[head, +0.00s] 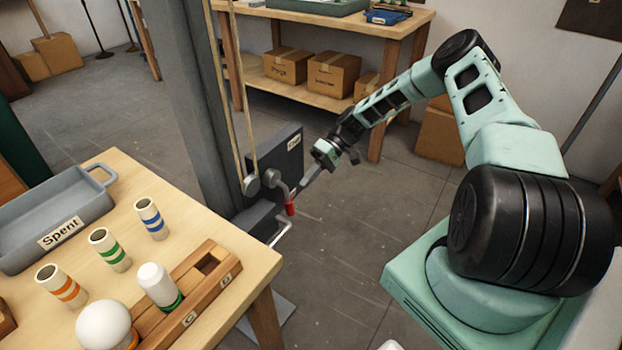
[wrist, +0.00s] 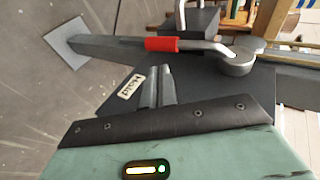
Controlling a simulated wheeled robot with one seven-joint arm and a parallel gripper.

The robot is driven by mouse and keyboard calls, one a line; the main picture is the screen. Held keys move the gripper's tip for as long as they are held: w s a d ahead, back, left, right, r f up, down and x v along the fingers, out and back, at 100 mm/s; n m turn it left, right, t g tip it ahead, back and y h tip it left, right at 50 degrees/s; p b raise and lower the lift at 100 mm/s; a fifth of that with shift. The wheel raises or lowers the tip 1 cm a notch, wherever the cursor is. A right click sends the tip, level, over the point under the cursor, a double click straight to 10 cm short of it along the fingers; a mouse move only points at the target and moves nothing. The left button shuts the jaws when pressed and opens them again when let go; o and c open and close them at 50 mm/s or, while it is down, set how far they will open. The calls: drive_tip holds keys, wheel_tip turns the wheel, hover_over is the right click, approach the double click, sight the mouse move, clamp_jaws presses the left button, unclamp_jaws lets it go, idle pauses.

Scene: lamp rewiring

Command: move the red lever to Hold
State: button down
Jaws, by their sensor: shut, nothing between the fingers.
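The lever's red grip (head: 291,208) hangs low on a bent grey arm in front of a dark plate (head: 288,150) on the grey post. In the wrist view the red grip (wrist: 162,44) and its grey arm run sideways from a round pivot (wrist: 230,62). A pale Hold label (wrist: 131,87), seen upside down, lies on the dark plate. A small label (head: 293,141), too small to read, shows high on the plate in the head view. My gripper (head: 299,192) is shut and empty, beside the lever. In the wrist view its fingertips (wrist: 157,72) appear just short of the red grip; contact is unclear.
A wooden table (head: 262,262) at the left holds a grey Spent tray (head: 98,203), several banded cylinders and a wooden block (head: 215,290). The grey post (head: 185,100) stands behind the lever. A bench (head: 345,30) with boxes is at the back.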

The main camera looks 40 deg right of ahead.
drive_tip(key=s+a+f+m+g+y+b, duration=0.1)
drive_tip(key=s+a+f+y+b, duration=0.1)
drive_tip(key=a+f+y+b, duration=0.3)
drive_tip(key=shift+y+b, duration=0.8)
drive_tip(key=shift+b, duration=1)
drive_tip(key=shift+a, duration=0.15)
